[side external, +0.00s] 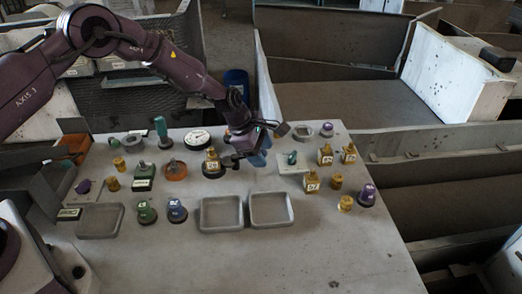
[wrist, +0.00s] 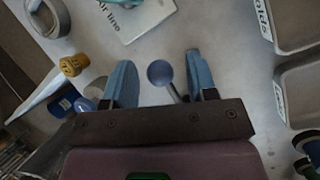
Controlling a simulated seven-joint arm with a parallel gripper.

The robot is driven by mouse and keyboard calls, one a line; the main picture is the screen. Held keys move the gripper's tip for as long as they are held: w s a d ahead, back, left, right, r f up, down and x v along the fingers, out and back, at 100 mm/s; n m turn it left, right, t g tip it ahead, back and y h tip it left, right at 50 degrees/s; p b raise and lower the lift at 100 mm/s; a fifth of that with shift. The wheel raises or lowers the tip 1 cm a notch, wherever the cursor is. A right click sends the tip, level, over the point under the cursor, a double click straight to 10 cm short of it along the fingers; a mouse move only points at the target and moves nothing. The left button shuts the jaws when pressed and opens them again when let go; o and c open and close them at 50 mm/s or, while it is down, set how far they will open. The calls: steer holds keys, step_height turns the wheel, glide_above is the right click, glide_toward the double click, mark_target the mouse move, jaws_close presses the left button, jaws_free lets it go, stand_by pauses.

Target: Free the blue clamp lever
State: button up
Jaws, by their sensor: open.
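A blue-grey ball knob (wrist: 160,74) on a thin pale stem shows in the wrist view; I take it as the clamp lever. My gripper (wrist: 158,80) is open, with one blue finger on each side of the knob in the picture. Clear gaps show between the knob and both fingers. The stem runs down towards the right finger and its base is hidden behind the gripper's bar. In the side external view my gripper (side external: 257,152) is low over the middle of the table, and I cannot make out the lever there.
Two grey trays (side external: 221,228) (side external: 270,225) lie in front of my gripper. A gauge (side external: 197,139) and a yellow-topped part (side external: 212,164) stand to its left, a white plate with a green part (side external: 291,170) to its right. The table's front right is clear.

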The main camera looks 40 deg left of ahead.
jaws_close()
steer(key=shift+s, duration=0.1)
steer(key=s+m, duration=0.1)
steer(key=m, duration=0.1)
steer(key=s+d+m+g+h, duration=0.1)
steer(key=m, duration=0.1)
steer(key=shift+g, duration=0.3)
steer(key=s+m, duration=0.1)
steer(key=m+g, duration=0.1)
steer(key=m, duration=0.1)
steer(key=s+m, duration=0.1)
steer(key=m, duration=0.1)
steer(key=shift+s+d+g+h, duration=0.2)
steer(key=shift+s+g+h, duration=0.1)
steer(key=shift+g+h, duration=0.1)
steer(key=s+m, duration=0.1)
steer(key=s+m+g, duration=0.1)
steer(key=m, duration=0.1)
steer(key=shift+a+g, duration=0.25)
steer(key=shift+g, duration=0.05)
steer(key=shift+s+a+m+g+y, duration=0.2)
steer(key=shift+s+a+m+g, duration=0.2)
steer(key=shift+m, duration=0.65)
steer(key=shift+s+a+m+g+y, duration=0.25)
steer(key=shift+s+m, duration=0.2)
steer(key=shift+m, duration=0.6)
